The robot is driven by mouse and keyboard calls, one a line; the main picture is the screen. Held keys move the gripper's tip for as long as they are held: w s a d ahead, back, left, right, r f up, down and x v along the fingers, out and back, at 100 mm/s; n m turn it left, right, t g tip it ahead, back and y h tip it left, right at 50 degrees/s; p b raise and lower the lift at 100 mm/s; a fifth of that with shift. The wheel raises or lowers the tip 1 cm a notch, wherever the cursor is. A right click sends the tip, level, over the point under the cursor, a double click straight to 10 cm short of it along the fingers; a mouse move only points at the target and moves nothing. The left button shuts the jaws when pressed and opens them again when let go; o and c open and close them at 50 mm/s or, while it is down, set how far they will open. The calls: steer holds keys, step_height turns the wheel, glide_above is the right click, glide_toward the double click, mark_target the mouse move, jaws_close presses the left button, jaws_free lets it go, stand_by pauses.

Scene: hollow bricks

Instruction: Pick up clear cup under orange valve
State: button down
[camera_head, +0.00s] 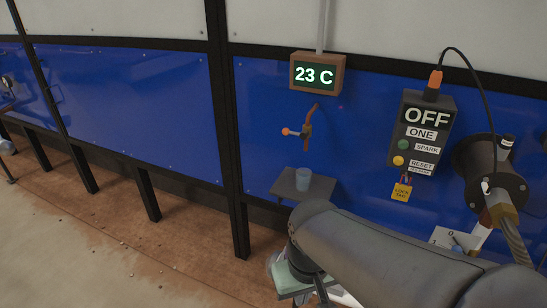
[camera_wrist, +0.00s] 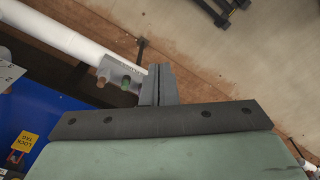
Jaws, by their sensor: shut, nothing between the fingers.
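The clear cup (camera_head: 303,180), bluish against the panel, stands upright on a small dark shelf (camera_head: 322,189) in the head view. The orange valve (camera_head: 308,128), with an orange ball-ended spout or lever, is on the blue panel above the cup. My gripper (camera_wrist: 158,85) is shut and empty in the wrist view, its two grey fingers together. In the head view only its pale green body shows, low and in front of the shelf, apart from the cup; my arm partly hides it. The cup is not in the wrist view.
A display reading 23 C (camera_head: 318,74) is above the valve. A control box reading OFF (camera_head: 425,130) with a yellow lock tag (camera_head: 400,192) hangs at right. A white pipe (camera_wrist: 65,38) with a grey fitting (camera_wrist: 122,76) lies near my fingers in the wrist view.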

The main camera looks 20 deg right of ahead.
stand_by(0.3)
steer(key=c, duration=0.5)
jaws_free()
steer(key=shift+d, duration=0.1)
